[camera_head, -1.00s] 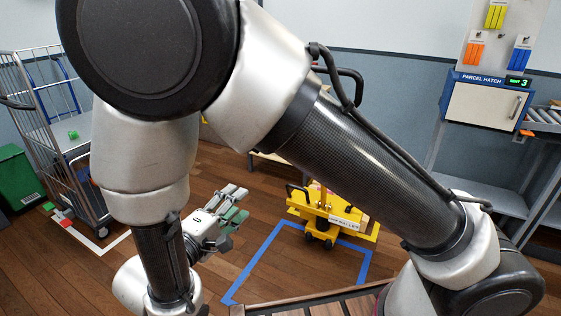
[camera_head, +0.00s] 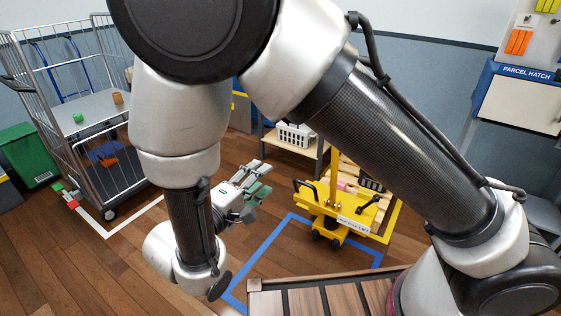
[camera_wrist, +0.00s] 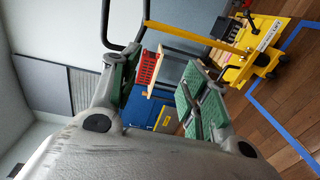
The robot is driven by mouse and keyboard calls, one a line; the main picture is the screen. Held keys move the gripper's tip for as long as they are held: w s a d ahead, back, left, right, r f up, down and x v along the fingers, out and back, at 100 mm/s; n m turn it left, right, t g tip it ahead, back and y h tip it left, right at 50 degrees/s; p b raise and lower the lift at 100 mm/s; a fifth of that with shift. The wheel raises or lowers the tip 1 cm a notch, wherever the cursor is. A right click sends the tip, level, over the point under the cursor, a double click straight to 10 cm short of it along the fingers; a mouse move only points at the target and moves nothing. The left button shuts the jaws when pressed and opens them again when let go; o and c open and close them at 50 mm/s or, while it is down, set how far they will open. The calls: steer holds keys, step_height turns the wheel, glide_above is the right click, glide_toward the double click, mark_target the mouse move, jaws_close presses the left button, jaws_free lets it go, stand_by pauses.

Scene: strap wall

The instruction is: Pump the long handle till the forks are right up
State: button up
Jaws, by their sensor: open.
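The yellow lift (camera_head: 322,206) stands on the floor beyond my arm in the head view, and its base shows in the wrist view (camera_wrist: 262,40). Its long yellow handle (camera_wrist: 190,36) runs across the top of the wrist view to a black loop grip (camera_wrist: 128,42). In the head view only the lower yellow bar (camera_head: 333,178) shows; my arm hides the upper part. The forks cannot be made out. My gripper (camera_head: 262,182) is open and empty, left of the lift in the head view. In the wrist view its fingers (camera_wrist: 160,74) are spread, apart from the handle.
A wire cage trolley (camera_head: 85,130) stands at the left beside a green bin (camera_head: 25,155). A table with a white basket (camera_head: 295,134) stands behind the lift. A slatted wooden surface (camera_head: 320,298) lies in front.

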steer(key=x, duration=0.7)
jaws_close()
jaws_free()
stand_by(0.3)
steer(key=v, duration=1.2)
